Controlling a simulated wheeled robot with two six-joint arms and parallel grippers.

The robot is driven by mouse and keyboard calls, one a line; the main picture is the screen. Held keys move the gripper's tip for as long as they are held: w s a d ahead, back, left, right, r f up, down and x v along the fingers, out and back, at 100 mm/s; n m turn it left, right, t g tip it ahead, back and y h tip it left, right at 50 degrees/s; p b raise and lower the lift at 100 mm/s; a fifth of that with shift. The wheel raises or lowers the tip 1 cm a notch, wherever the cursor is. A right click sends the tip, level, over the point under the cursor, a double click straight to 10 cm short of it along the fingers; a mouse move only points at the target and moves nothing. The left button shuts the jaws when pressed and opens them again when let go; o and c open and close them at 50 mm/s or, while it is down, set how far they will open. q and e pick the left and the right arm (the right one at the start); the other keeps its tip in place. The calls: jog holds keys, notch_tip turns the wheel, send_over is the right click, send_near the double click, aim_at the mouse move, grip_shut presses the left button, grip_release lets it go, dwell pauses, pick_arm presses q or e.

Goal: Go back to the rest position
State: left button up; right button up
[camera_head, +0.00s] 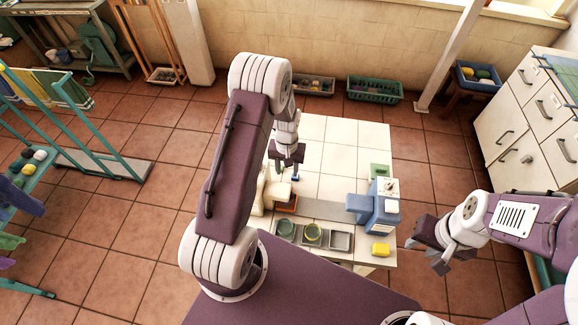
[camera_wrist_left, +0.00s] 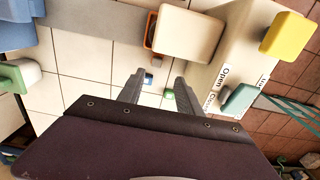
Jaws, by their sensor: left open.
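My left gripper (camera_head: 288,163) is above the white tiled table (camera_head: 340,131), beside a cream block-like device (camera_head: 275,190). In the left wrist view its two fingers (camera_wrist_left: 157,76) are spread apart with nothing held between them. My right gripper (camera_head: 430,255) is off the table's right side, above the tiled floor. Its fingertips are small and partly overlapped, so its opening is unclear.
A blue device (camera_head: 381,208), a yellow block (camera_head: 380,249) and several small trays (camera_head: 340,241) are at the table's near side. The far part of the table is clear. White drawers (camera_head: 520,130) stand at the right, a green rack (camera_head: 110,150) at the left.

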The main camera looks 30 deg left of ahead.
pick_arm(q)
jog(key=d+r+m+t+b, duration=0.25)
jog(key=d+r+b, duration=0.2)
jog(key=r, duration=0.55)
jog(key=s+d+g, duration=0.1)
jog(key=s+d, duration=0.1)
jog(key=s, duration=1.2)
jog(key=shift+f, duration=0.2)
jog(key=shift+s+m, duration=0.15)
jog(key=shift+m, duration=0.1)
jog(key=shift+d, duration=0.1)
